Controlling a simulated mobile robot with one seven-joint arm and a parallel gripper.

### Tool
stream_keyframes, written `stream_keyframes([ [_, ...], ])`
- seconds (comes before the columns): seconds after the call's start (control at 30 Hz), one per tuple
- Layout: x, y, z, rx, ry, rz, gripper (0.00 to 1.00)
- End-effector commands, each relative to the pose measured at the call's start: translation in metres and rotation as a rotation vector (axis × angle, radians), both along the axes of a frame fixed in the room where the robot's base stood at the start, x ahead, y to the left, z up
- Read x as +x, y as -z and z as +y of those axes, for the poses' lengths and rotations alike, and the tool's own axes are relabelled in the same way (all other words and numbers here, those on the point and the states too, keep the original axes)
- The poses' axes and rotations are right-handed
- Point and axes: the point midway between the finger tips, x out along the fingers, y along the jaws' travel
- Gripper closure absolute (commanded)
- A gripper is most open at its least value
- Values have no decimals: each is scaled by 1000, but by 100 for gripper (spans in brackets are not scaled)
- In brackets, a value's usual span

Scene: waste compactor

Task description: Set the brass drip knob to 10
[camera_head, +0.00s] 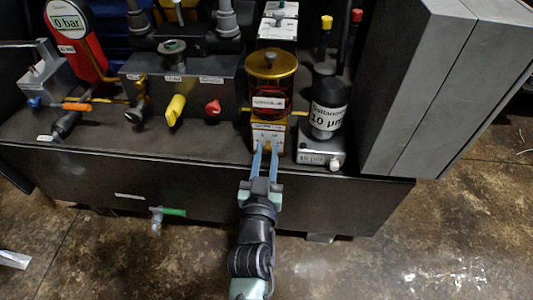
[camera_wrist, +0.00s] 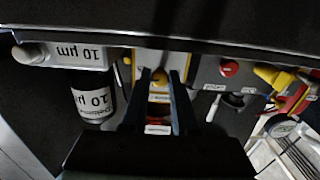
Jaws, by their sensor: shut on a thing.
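My gripper (camera_head: 264,148) reaches from below to the front of the pale labelled plate (camera_head: 268,132) under the amber lubricator (camera_head: 272,84). Its two blue fingers (camera_wrist: 160,82) are closed on the knob's sides. In the head view the fingers and plate hide the knob. The plate's lettering is too small to read, so I cannot tell the knob's setting.
A dark bottle marked 10 µm (camera_head: 327,107) stands right of the lubricator on a pale block (camera_head: 321,152). A yellow handle (camera_head: 175,110) and a red knob (camera_head: 212,107) are to the left. A grey cabinet (camera_head: 430,75) rises at right. Floor in front is open.

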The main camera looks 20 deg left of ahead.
Motion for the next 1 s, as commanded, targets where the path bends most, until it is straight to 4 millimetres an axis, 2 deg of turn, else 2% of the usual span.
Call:
stream_keyframes([
  [0.37,0,0,0,-80,0,-23,100],
  [1.0,0,0,0,-614,-1,-177,100],
])
